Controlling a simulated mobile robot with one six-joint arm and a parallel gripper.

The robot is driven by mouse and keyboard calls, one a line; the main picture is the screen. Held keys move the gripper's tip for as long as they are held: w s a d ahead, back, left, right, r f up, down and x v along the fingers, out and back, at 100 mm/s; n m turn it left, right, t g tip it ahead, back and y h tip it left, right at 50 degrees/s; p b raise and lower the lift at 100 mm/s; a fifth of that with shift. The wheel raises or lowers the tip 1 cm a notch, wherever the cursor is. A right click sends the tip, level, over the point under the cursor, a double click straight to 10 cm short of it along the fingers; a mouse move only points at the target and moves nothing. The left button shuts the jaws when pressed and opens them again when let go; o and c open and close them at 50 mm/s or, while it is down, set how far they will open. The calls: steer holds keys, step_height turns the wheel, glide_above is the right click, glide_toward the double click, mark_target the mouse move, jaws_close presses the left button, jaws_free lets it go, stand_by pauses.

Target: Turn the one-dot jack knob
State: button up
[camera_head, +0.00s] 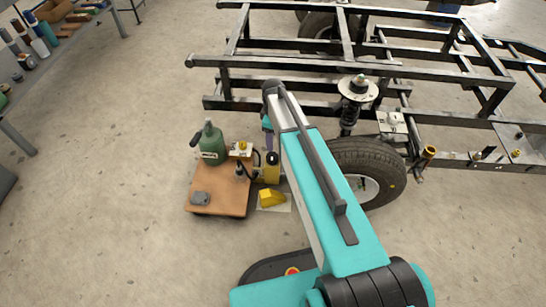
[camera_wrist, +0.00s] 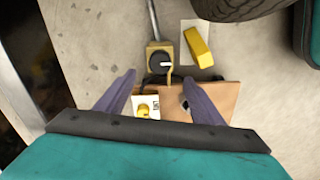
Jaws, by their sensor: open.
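A yellow jack body with a round black top and a pale mark (camera_wrist: 158,62) sits at the upper middle of the wrist view. The jack (camera_head: 271,168) also shows in the head view, beside the wooden board. A small yellow knob (camera_wrist: 146,110) on a white plate lies between my fingers in the wrist view. The same yellow knob (camera_head: 242,146) is on the board in the head view. I cannot make out any dots, so I cannot tell which knob is the one-dot one. My gripper (camera_wrist: 158,80) is open and empty, its purple fingers above the board, apart from both knobs.
A green bottle (camera_head: 212,144) and a grey item (camera_head: 200,198) stand on the wooden board (camera_head: 225,200). A yellow wedge (camera_head: 271,198) lies near the tire (camera_head: 350,155). The black frame (camera_head: 290,60) and spring strut (camera_head: 350,110) are behind. Floor at left is clear.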

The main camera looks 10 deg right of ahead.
mark_target(273, 156)
step_height(273, 156, down, 13)
steer(key=b, duration=0.4)
stand_by(0.4)
steer(key=c, duration=1)
